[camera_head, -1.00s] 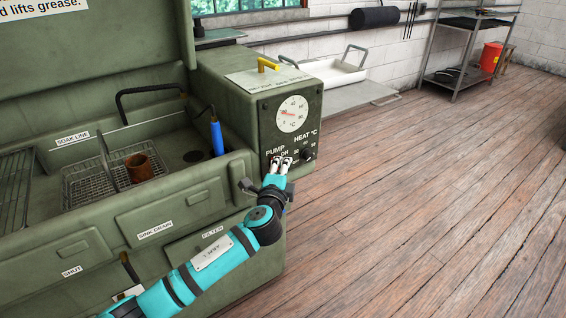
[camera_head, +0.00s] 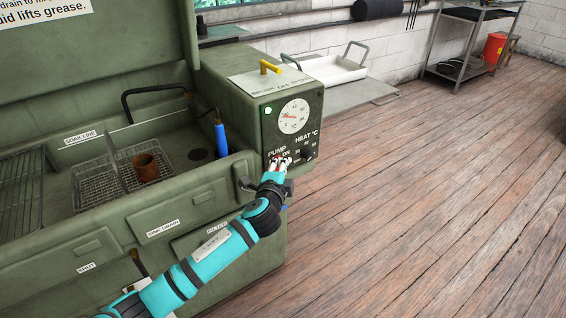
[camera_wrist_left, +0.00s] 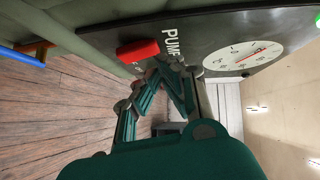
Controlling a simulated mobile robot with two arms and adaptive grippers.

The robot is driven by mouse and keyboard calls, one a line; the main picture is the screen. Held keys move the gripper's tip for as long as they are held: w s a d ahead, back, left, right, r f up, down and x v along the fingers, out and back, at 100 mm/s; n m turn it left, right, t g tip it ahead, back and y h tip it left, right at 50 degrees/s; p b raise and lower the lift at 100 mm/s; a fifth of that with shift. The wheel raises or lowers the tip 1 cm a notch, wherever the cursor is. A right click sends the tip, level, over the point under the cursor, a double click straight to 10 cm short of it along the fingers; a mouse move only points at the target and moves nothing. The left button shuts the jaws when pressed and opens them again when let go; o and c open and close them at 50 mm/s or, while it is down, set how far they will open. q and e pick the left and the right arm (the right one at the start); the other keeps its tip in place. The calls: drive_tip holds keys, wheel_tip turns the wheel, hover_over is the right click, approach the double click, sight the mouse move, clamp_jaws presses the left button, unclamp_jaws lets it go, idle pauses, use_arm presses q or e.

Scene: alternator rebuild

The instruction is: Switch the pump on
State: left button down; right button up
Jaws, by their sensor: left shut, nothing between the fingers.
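The green parts washer's control panel (camera_head: 312,125) carries the PUMP label, a round temperature dial (camera_head: 294,116) and a black HEAT knob (camera_head: 308,153). A small round lamp (camera_head: 267,110) at the panel's upper left glows whitish. My left gripper (camera_head: 279,160) is shut and empty, its fingertips at the PUMP label, hiding most of the switch. In the left wrist view the red pump switch (camera_wrist_left: 138,50) stands out from the dark panel beside the PUMP lettering, close to my fingertips (camera_wrist_left: 160,72). I cannot tell whether they touch it. My right gripper is not in view.
The washer basin holds wire baskets (camera_head: 97,186), a rusty cylindrical part (camera_head: 146,168) and a blue-handled brush (camera_head: 221,140). A yellow lever (camera_head: 270,67) sits on the control box. The wooden floor to the right is clear, with a metal shelf (camera_head: 462,50) farther back.

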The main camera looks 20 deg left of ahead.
use_arm(q)
drive_tip(key=s+r, duration=0.1)
drive_tip(key=s, duration=0.5)
drive_tip(key=shift+s+d, duration=0.35)
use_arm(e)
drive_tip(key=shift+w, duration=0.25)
use_arm(q)
drive_tip(key=shift+r, duration=0.1)
